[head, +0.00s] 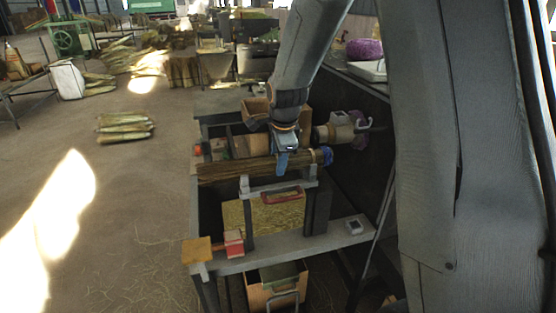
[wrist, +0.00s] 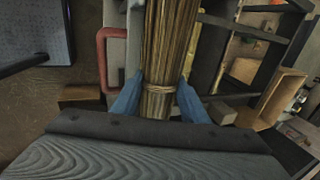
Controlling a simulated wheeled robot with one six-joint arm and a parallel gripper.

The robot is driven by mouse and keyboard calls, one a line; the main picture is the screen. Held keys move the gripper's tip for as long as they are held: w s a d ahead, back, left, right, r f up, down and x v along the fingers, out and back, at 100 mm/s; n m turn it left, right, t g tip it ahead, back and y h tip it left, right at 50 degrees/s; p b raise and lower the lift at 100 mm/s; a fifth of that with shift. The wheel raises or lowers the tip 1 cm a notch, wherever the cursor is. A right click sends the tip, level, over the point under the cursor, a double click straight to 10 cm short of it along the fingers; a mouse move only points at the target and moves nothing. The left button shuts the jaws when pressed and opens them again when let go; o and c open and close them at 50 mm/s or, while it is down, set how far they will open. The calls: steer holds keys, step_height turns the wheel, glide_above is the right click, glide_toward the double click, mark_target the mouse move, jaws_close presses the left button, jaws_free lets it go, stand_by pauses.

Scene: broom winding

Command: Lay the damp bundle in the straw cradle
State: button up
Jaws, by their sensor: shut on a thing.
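The bundle (head: 228,172) is a long brown sheaf of straw, lying level across the picture in the head view. In the wrist view the bundle (wrist: 168,45) runs up the picture, bound by a tie near the fingers. My gripper (head: 282,164) is shut on it near its right end; its blue fingers (wrist: 157,95) press both sides in the wrist view. A grey frame with upright posts (head: 279,185), seemingly the straw cradle, stands just below and in front of the bundle. I cannot tell whether bundle and frame touch. Dampness cannot be seen.
A red handle (wrist: 105,60) is left of the bundle in the wrist view. A red block (head: 234,243) and a small device (head: 355,227) sit on the bench's front rail (head: 290,252). A winding head (head: 338,133) stands behind right. Open floor lies left.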

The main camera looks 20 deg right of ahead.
steer(key=o, duration=1.2)
steer(key=shift+o, duration=0.2)
steer(key=shift+r, duration=0.1)
steer(key=b+v, duration=0.2)
steer(key=v, duration=0.5)
steer(key=shift+s+r, duration=0.15)
steer(key=shift+r, duration=0.15)
steer(key=shift+s+f, duration=0.1)
steer(key=s+f+n+g, duration=0.1)
steer(key=s+f+n, duration=0.3)
steer(key=s+n, duration=0.4)
steer(key=s+f+n+g, duration=0.1)
steer(key=s+f+n, duration=0.4)
steer(key=s+n, duration=0.4)
steer(key=s, duration=0.4)
steer(key=shift+f, duration=0.35)
steer(key=shift+s+f+n+g, duration=0.15)
steer(key=shift+s+n+g, duration=0.15)
steer(key=shift+s+n, duration=0.15)
steer(key=shift+c, duration=0.5)
